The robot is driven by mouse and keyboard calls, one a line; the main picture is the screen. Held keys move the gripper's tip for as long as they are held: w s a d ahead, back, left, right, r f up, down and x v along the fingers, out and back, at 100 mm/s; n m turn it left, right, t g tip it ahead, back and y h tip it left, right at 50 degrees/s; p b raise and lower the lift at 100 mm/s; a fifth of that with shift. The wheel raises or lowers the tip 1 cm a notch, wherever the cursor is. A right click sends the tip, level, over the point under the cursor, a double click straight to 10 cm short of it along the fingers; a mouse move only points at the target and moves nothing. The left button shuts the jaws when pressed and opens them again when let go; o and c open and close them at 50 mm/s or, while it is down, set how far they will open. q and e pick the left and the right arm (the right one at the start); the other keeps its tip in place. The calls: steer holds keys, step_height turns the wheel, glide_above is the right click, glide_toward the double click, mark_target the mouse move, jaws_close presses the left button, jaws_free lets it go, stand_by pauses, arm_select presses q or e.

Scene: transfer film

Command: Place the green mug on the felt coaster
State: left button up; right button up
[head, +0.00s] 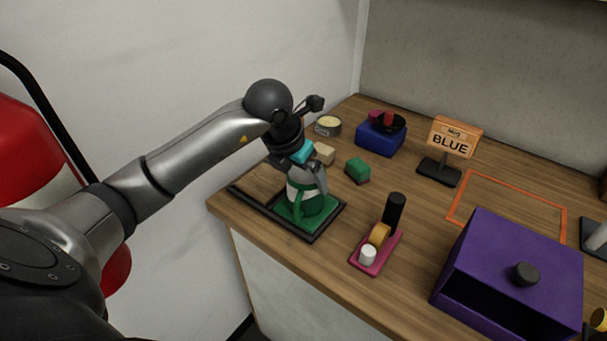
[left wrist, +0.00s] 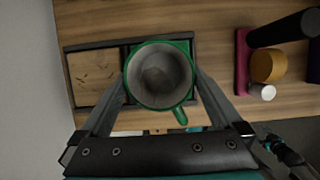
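The green mug (head: 306,202) has a pale band in the head view and stands upright over the green felt coaster (head: 329,205). The coaster lies in the right compartment of a black-rimmed tray (head: 309,240); whether the mug touches it cannot be told. My left gripper (head: 307,181) comes down from above. In the left wrist view its fingers lie against both sides of the mug (left wrist: 160,76) with no visible gap; the mug is empty and its handle points toward the gripper body. My right gripper (left wrist: 284,150) seems to show small at the lower right, its fingers unclear.
A pink tray (head: 360,262) with black, orange and white cylinders stands right of the mug. A green block (head: 358,170), a beige block (head: 324,153), a tin (head: 327,126) and a blue box (head: 379,139) lie behind. A purple box (head: 470,261) and a BLUE sign (head: 452,141) stand right.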

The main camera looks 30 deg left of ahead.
arm_select(q)
steer(key=shift+r, duration=0.15)
steer(key=p+v, duration=0.1)
steer(key=v, duration=1.1)
